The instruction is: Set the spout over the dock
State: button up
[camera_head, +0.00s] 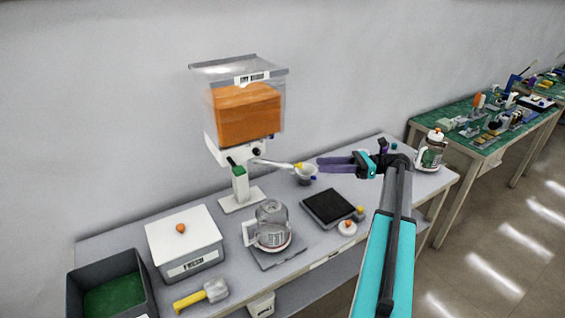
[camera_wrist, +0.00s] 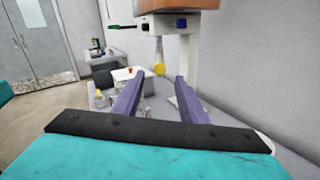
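A dispenser with a clear hopper (camera_head: 240,108) of orange contents stands on a white column at the back of the bench. Its pale spout (camera_head: 273,163) points right and ends in a yellow tip; the yellow tip (camera_wrist: 159,69) also shows in the wrist view. My gripper (camera_head: 321,164) is just right of the tip, fingers pointing at it. In the wrist view my gripper (camera_wrist: 156,82) is open, with the tip seen beyond and between the fingers, apparently apart from them. I cannot tell which thing is the dock; a grey platform (camera_head: 265,261) and a black square pad (camera_head: 328,206) lie in front.
A glass jar (camera_head: 271,222) stands on the platform. A small grey cup (camera_head: 305,176) is below my gripper. A white box (camera_head: 185,243), dark bin (camera_head: 143,284) and yellow-handled scoop (camera_head: 202,296) are at left. Another jar (camera_head: 432,150) stands at the right end.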

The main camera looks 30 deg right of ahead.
aim_at(286, 165)
jog(key=shift+a, duration=0.1)
dwell(0.3)
jog(key=p+x, duration=0.3)
jog(key=x, duration=1)
jog(key=shift+w+a+r, duration=0.1)
jog(key=shift+w+a, duration=0.05)
jog(key=shift+a, duration=0.15)
grip_shut()
